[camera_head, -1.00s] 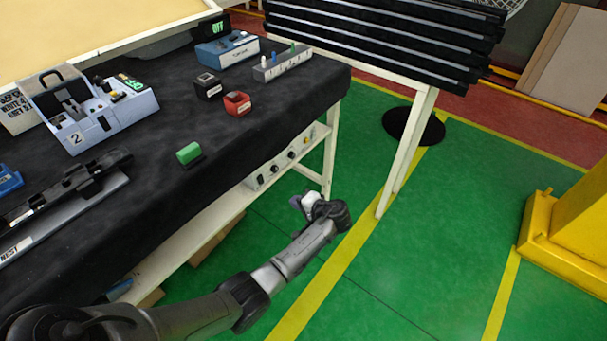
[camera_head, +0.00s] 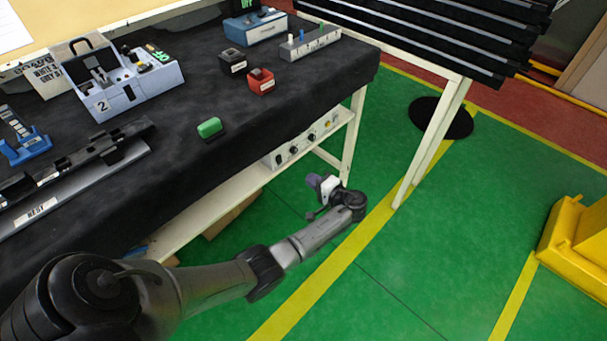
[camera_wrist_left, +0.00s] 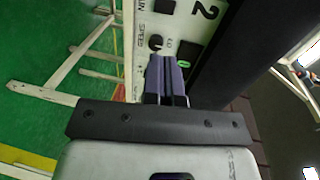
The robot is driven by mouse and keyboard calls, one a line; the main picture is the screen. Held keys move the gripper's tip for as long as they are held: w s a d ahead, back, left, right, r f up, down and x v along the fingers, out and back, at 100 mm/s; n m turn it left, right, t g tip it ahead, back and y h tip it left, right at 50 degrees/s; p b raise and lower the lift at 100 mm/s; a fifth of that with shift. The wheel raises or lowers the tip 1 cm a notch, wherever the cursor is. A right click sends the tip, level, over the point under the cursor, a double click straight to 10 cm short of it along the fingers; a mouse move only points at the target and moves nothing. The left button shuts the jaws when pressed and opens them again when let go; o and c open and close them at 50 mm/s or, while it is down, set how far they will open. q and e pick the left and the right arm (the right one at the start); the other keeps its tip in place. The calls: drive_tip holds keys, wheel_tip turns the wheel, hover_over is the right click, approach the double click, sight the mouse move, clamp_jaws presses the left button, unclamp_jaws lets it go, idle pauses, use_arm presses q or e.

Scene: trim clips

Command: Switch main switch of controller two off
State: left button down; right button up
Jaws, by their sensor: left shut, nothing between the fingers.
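A pale control panel marked "2" (camera_wrist_left: 199,35) fills the upper middle of the left wrist view. It carries a black knob (camera_wrist_left: 155,42) and a dark switch with a green tint (camera_wrist_left: 188,50). In the head view, a pale control panel (camera_head: 308,138) with several knobs sits under the table's edge; its number is too small to read. My left gripper (camera_wrist_left: 167,78) is shut and empty, its purple fingertips in front of the panel, hiding part of it. Contact cannot be told. In the head view the left gripper (camera_head: 315,181) is below the panel. My right gripper is not in view.
A black-covered table (camera_head: 250,112) holds a blue-grey box marked 2 (camera_head: 128,97), a green block (camera_head: 209,128) and a red block (camera_head: 261,81). A white table leg (camera_head: 355,135) stands right of the panel.

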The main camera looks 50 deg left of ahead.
use_arm(q)
drive_tip(key=b+x, duration=0.4)
drive_tip(key=x, duration=0.8)
drive_tip(key=shift+a, duration=0.4)
drive_tip(key=shift+f, duration=0.1)
drive_tip(key=shift+s+a+f+y+b, duration=0.1)
drive_tip(key=shift+a+f+y+b, duration=0.2)
drive_tip(key=shift+f+y+b, duration=0.65)
drive_tip(key=shift+r+b, duration=0.35)
drive_tip(key=shift+b, duration=0.25)
drive_tip(key=shift+r+p, duration=0.3)
drive_tip(key=shift+p, duration=0.05)
drive_tip(key=shift+d, duration=0.55)
drive_tip(key=p, duration=0.3)
approach(281, 161)
drive_tip(key=shift+w+d+f, duration=0.65)
drive_tip(key=shift+d+f, duration=0.4)
drive_tip(key=shift+d, duration=2)
